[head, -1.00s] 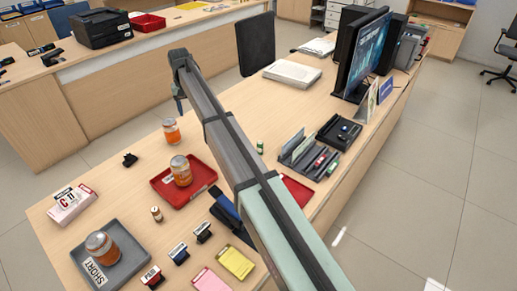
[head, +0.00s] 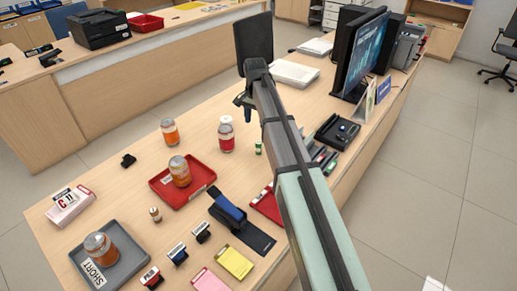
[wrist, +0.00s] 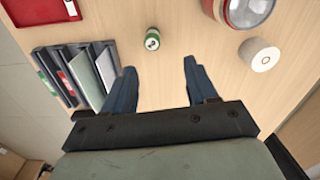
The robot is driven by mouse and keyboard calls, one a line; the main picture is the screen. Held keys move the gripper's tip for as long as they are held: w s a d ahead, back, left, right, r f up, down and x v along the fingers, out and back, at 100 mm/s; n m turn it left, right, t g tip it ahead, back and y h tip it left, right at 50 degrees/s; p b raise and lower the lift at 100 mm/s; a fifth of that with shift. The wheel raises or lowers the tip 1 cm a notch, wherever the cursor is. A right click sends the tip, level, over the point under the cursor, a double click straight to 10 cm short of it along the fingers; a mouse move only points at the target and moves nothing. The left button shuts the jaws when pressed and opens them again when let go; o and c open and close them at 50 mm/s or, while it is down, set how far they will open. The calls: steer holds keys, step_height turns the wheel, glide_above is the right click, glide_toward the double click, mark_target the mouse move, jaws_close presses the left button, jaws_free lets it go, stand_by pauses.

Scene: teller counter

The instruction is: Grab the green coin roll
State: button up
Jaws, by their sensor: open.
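The green coin roll (head: 258,147) stands upright on the counter, right of a red jar. In the wrist view the green coin roll (wrist: 152,41) is a small green cylinder with a pale top, near the top centre. My gripper (wrist: 159,68) is open and empty, its two blue-grey fingers spread apart. The roll lies between their lines but beyond the tips, apart from both. In the head view my gripper (head: 243,101) is partly hidden by my arm, above the counter behind the roll.
A dark rack (wrist: 72,72) with red and green rolls stands close left of my fingers. A white roll (wrist: 262,53) and a red jar (head: 226,138) stand on the other side. A red tray (wrist: 38,15) lies farther off. Bare wood surrounds the green roll.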

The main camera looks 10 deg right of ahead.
mark_target(258, 142)
steer(key=f+m, duration=0.2)
steer(key=f, duration=0.1)
steer(key=f+m, duration=0.2)
steer(key=m, duration=0.1)
steer(key=s+f+m, duration=0.1)
steer(key=f+m, duration=0.2)
steer(key=shift+d+f, duration=0.1)
steer(key=shift+f, duration=0.25)
steer(key=shift+d+f, duration=0.2)
steer(key=shift+f, duration=1.15)
steer(key=shift+d+f, duration=0.2)
steer(key=shift+f, duration=1.1)
steer(key=shift+w, duration=0.1)
jaws_close()
